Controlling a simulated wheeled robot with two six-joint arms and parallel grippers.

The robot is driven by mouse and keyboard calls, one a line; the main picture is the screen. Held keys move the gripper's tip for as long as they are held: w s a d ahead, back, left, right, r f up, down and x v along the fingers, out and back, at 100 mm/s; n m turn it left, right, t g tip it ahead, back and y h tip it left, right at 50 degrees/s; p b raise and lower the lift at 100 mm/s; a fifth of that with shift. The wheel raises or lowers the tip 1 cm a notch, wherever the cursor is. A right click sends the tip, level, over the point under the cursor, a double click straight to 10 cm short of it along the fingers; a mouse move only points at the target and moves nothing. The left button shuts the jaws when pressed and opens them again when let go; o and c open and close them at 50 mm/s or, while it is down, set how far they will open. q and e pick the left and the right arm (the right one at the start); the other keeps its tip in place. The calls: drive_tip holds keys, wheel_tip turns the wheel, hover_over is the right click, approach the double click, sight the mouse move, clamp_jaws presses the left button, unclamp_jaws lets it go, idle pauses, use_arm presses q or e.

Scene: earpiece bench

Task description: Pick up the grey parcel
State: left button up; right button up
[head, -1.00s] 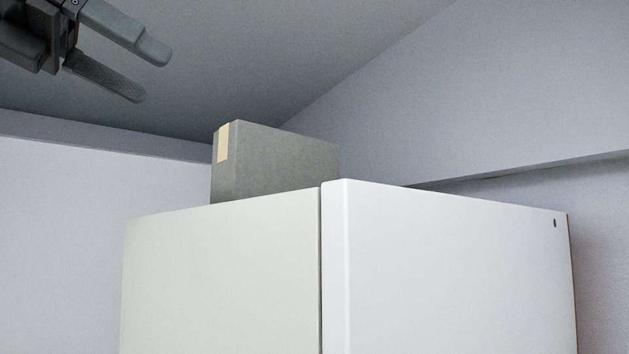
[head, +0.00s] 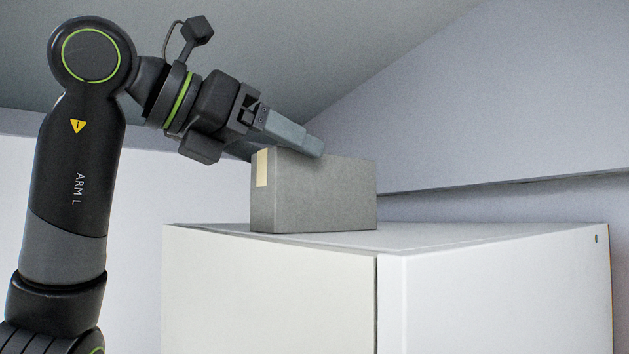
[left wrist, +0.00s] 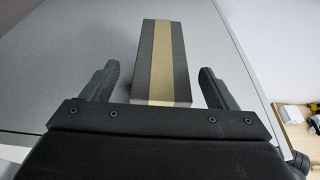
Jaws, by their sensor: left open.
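The grey parcel (head: 315,197), a box with a tan tape strip at its left end, stands on top of a white cabinet (head: 500,243). My left gripper (head: 300,145) is at the parcel's top left edge, pointing right and slightly down; one finger covers part of that edge. In the left wrist view the parcel (left wrist: 153,65), with tape along its length, lies between the two open fingers of my left gripper (left wrist: 158,85). Gaps show on both sides, so the fingers look apart from it. The far finger is mostly hidden in the head view. My right gripper is not in view.
The cabinet top is bare around the parcel. A sloping ceiling (head: 380,50) and a wall (head: 520,110) rise behind. In the left wrist view a wooden surface (left wrist: 300,132) with small items lies low at the right.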

sight(301, 157)
use_arm(q)
drive_tip(key=p+x, duration=0.1)
drive_tip(key=x, duration=0.3)
drive_tip(key=shift+d+r, duration=0.1)
drive_tip(key=shift+r, duration=0.05)
drive_tip(key=shift+s+a, duration=0.15)
drive_tip(key=shift+a, duration=0.1)
drive_tip(key=shift+c, duration=0.8)
drive_tip(key=c, duration=1)
drive_tip(key=shift+r, duration=0.1)
drive_tip(key=shift+c, duration=0.2)
